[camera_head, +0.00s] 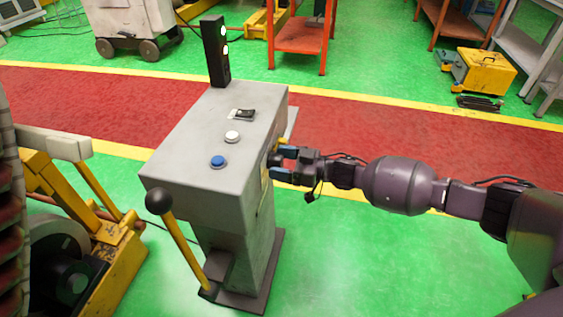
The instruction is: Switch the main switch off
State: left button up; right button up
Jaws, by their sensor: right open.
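A grey control console (210,120) stands in the middle of the view. A small dark switch (275,159) with yellow around it, apparently the main switch, is on the console's right side. It is partly hidden by my right gripper, and its setting cannot be made out. My right gripper (282,164) comes in from the right with its blue-tipped fingers apart, at the switch. One finger is above the switch and one below it; I cannot tell if they touch it. My left gripper is not in view.
The console's top has a black rocker switch (244,114), a white button (232,137), a blue button (218,162) and a black light post (215,50). A black-knobbed lever (180,243) rises in front. Yellow machinery (105,265) stands left. Green floor (350,270) is clear at right.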

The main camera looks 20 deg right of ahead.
jog(key=shift+c, duration=0.4)
jog(key=c, duration=0.8)
jog(key=shift+c, duration=0.2)
jog(key=shift+n, duration=0.4)
jog(key=n, duration=0.2)
jog(key=shift+n, duration=0.4)
jog(key=n, duration=0.5)
jog(key=shift+s+p, duration=0.1)
jog(key=shift+p, duration=0.2)
jog(key=n, duration=0.5)
jog(key=shift+f+n, duration=0.15)
jog(key=shift+n, duration=0.25)
jog(key=shift+n+b, duration=0.3)
jog(key=shift+n, duration=1.6)
